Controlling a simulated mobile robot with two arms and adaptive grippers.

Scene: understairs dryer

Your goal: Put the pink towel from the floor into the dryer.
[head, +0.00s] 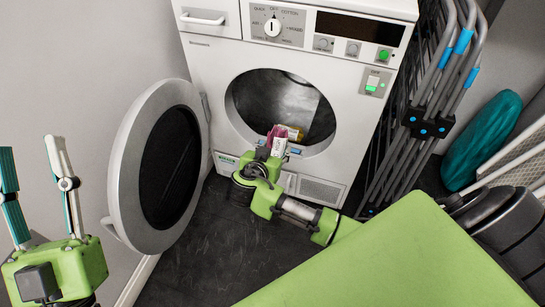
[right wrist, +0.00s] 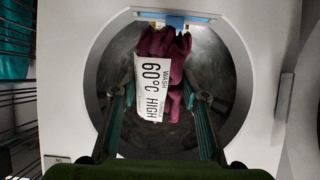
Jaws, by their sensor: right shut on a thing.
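The pink towel (head: 279,131) is at the lower front of the dryer's round opening in the head view. In the right wrist view the towel (right wrist: 176,46) looks dark pink, bunched, with a white tag reading "WASH 60°C HIGH". My right gripper (head: 277,146) is shut on the towel, and its fingers flank it in the right wrist view (right wrist: 160,92). The dryer (head: 217,60) is white. Its round door (head: 121,165) stands wide open to the left, and the drum (head: 262,92) shows behind the towel. My left gripper (head: 29,147) is open and empty at the lower left.
A grey folded rack (head: 433,125) with blue clips stands right of the dryer. A teal object (head: 484,140) lies beyond it. A small yellow patch (head: 294,133) shows beside the towel. The dark floor (head: 205,250) below the door is clear.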

